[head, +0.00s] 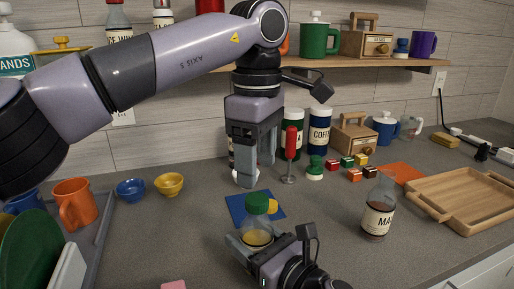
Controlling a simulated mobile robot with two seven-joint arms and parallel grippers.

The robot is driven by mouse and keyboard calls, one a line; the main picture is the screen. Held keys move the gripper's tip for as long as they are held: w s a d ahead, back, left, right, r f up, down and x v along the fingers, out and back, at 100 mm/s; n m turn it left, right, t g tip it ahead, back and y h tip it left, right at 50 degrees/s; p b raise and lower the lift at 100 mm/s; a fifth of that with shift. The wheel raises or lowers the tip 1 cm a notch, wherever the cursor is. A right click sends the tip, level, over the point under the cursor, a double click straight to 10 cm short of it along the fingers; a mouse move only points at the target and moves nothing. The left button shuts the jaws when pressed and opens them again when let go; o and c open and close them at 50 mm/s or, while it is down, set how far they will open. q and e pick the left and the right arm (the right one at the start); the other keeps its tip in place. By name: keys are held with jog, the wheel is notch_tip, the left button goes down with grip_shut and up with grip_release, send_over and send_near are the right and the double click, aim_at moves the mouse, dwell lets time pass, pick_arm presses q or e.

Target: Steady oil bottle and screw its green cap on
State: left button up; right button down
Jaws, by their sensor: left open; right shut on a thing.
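The oil bottle (257,240) is clear with yellow oil inside and stands upright at the front centre of the counter. Its green cap (257,203) sits on the bottle's top; I cannot tell how tightly it is threaded. My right gripper (258,249) is low at the front and shut on the oil bottle's body; it hides the bottle's lower part. My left gripper (256,173) points down, open and empty, above and behind the cap in the picture and apart from it.
A blue mat (237,207) lies behind the bottle. A red-handled tool (290,153) stands behind it, near small coloured blocks (354,174). An orange mug (75,204) and bowls (168,185) are left.

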aim_at(257, 198)
pick_arm(q)
jog(key=n, duration=0.6)
jog(key=shift+r+n, duration=0.3)
jog(key=shift+n, duration=0.1)
jog(key=n, duration=0.4)
jog(key=shift+r+n, duration=0.15)
jog(key=shift+n, duration=0.25)
jog(key=n, duration=0.4)
jog(key=shift+r+n, duration=0.2)
jog(key=shift+n, duration=0.2)
jog(key=n, duration=0.6)
jog(key=shift+r, duration=0.25)
jog(key=shift+f, duration=0.15)
jog(key=shift+f, duration=3.9)
